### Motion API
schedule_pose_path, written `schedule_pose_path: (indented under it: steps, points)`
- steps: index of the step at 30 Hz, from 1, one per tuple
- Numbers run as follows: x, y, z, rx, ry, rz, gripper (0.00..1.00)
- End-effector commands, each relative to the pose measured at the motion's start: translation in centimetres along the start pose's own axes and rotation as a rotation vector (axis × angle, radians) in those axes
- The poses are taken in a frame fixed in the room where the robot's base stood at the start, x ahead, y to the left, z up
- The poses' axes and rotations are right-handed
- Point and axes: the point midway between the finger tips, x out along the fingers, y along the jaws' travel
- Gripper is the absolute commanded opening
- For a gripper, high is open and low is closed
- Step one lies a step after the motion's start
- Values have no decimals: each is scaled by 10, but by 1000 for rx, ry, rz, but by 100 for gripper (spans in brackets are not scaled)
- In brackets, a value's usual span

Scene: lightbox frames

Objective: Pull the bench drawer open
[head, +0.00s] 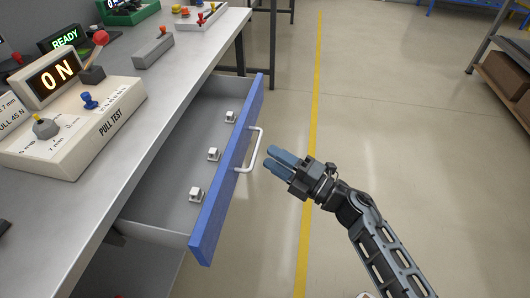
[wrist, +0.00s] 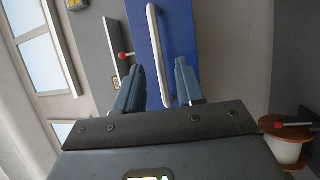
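The bench drawer stands pulled out from the bench, its blue front (head: 228,175) well away from the bench edge and its grey inside (head: 185,150) showing. A white bar handle (head: 256,148) is on the front. My gripper (head: 273,160) is just to the right of the handle in the head view, with a small gap between fingertips and bar. In the wrist view the gripper (wrist: 160,85) has its two fingers apart, with the handle (wrist: 154,40) showing between them against the blue front (wrist: 178,30). The gripper is open and holds nothing.
Several small metal blocks (head: 213,154) lie in the drawer. The floor right of the drawer is clear, with a yellow line (head: 313,110). A shelf (head: 505,75) stands far right.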

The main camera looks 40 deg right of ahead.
Motion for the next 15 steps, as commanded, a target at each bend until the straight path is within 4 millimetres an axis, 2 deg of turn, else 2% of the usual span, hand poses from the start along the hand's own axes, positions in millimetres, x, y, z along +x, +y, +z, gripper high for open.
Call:
schedule_pose_path:
  steps: [3,6,15]
  points:
    - [-19,-1,0,1,-1,-1,38]
    - [-29,-1,0,1,1,-1,38]
    - [-36,0,0,1,0,1,38]
